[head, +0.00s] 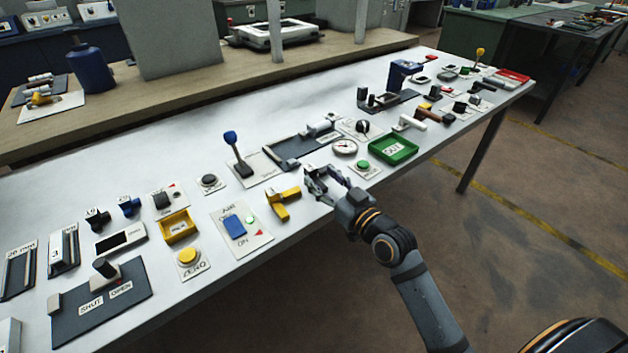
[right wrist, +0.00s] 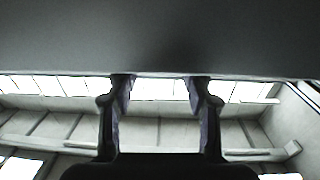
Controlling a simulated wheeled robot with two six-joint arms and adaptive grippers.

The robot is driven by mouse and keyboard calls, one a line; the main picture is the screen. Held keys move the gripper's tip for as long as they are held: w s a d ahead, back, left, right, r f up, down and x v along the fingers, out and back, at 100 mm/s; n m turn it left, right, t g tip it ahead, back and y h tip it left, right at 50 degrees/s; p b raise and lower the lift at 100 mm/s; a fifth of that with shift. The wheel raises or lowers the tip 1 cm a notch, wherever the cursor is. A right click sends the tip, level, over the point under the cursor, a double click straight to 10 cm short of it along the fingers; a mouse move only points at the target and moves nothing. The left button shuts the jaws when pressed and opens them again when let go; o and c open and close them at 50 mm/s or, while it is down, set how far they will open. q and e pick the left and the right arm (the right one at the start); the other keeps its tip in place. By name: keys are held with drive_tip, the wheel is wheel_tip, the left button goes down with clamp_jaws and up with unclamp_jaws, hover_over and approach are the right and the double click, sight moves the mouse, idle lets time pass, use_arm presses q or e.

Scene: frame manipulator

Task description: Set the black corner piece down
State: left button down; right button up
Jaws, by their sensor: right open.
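My right gripper (head: 326,184) is open at the table's near edge, just right of the yellow handle. Its two fingers also show in the right wrist view (right wrist: 160,100), spread apart with nothing seen between them. A dark plate with a raised black edge that turns a corner (head: 287,163) lies just beyond the gripper, and a grey cylinder rests at its far right end. I cannot tell for sure which thing is the black corner piece. My left gripper is in neither view.
A yellow handle (head: 285,204), a round gauge (head: 345,147), a green button plate (head: 363,169) and a green tray (head: 393,149) stand around the gripper. A blue-knobbed lever (head: 236,154) rises behind. The white table's (head: 130,174) far strip is mostly clear.

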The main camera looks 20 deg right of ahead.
sight(314, 170)
drive_tip(key=x, duration=0.3)
drive_tip(key=shift+w, duration=0.1)
clamp_jaws()
